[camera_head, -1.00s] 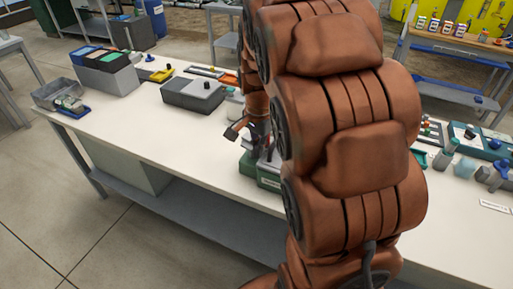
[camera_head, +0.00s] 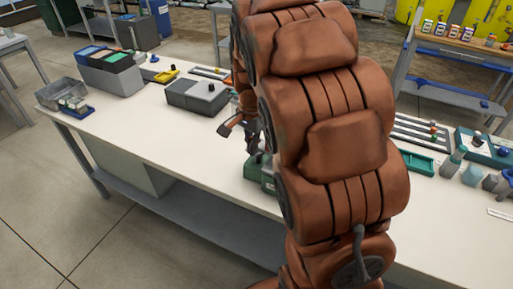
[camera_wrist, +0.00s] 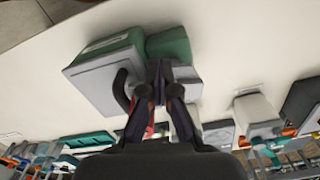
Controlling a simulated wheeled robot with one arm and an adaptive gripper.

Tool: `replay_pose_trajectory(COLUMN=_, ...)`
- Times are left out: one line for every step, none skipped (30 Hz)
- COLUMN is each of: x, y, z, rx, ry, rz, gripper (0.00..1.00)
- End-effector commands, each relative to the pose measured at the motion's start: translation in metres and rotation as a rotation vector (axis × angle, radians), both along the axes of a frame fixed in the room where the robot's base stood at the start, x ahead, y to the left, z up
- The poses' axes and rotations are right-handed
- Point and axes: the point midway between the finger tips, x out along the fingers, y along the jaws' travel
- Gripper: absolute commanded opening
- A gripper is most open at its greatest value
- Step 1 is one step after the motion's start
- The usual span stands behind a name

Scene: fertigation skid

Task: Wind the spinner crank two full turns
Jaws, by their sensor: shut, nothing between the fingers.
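The spinner appears to be the green and grey device (camera_wrist: 108,68) on the white bench. In the wrist view a dark curved crank handle (camera_wrist: 121,88) stands at its grey face. My gripper (camera_wrist: 162,72) is shut and empty, with its fingertips close beside the handle and over the device's grey part. I cannot tell whether they touch it. In the head view my gripper (camera_head: 252,142) hangs just above the green base (camera_head: 256,170). My arm hides most of the device and its crank there.
The white bench (camera_head: 160,125) is clear in front of and left of the device. A grey box (camera_head: 198,96) stands behind it to the left. Bins (camera_head: 115,70) and a clear crate (camera_head: 62,94) are at the far left. A green tray (camera_head: 416,164) lies right of my arm.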

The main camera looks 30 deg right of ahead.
Motion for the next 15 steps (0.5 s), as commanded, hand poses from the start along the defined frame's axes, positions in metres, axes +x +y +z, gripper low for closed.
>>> replay_pose_trajectory(x=0.004, y=0.0, z=-0.001, rx=0.0, ry=0.001, rz=0.001, gripper=0.0)
replay_pose_trajectory(x=0.006, y=0.0, z=-0.002, rx=-0.001, ry=0.001, rz=0.001, gripper=0.0)
replay_pose_trajectory(x=0.009, y=0.0, z=-0.002, rx=-0.001, ry=0.001, rz=0.001, gripper=0.0)
replay_pose_trajectory(x=0.011, y=0.001, z=-0.003, rx=-0.001, ry=0.001, rz=0.001, gripper=0.0)
replay_pose_trajectory(x=0.013, y=0.001, z=-0.004, rx=-0.001, ry=0.001, rz=0.001, gripper=0.0)
replay_pose_trajectory(x=0.015, y=0.001, z=-0.004, rx=-0.001, ry=0.001, rz=0.0, gripper=0.0)
replay_pose_trajectory(x=0.017, y=0.001, z=-0.005, rx=-0.001, ry=0.001, rz=0.0, gripper=0.0)
replay_pose_trajectory(x=0.018, y=0.002, z=-0.006, rx=-0.001, ry=0.001, rz=0.0, gripper=0.0)
replay_pose_trajectory(x=0.02, y=0.002, z=-0.006, rx=-0.001, ry=0.001, rz=0.0, gripper=0.0)
replay_pose_trajectory(x=0.021, y=0.002, z=-0.007, rx=-0.001, ry=0.001, rz=-0.001, gripper=0.0)
replay_pose_trajectory(x=0.021, y=0.002, z=-0.007, rx=-0.001, ry=0.001, rz=-0.001, gripper=0.0)
replay_pose_trajectory(x=0.022, y=0.002, z=-0.007, rx=-0.001, ry=0.001, rz=-0.001, gripper=0.0)
replay_pose_trajectory(x=0.022, y=0.002, z=-0.007, rx=-0.001, ry=0.001, rz=-0.001, gripper=0.0)
replay_pose_trajectory(x=0.022, y=0.002, z=-0.007, rx=-0.001, ry=0.001, rz=-0.001, gripper=0.0)
replay_pose_trajectory(x=0.022, y=0.002, z=-0.007, rx=-0.001, ry=0.001, rz=-0.001, gripper=0.0)
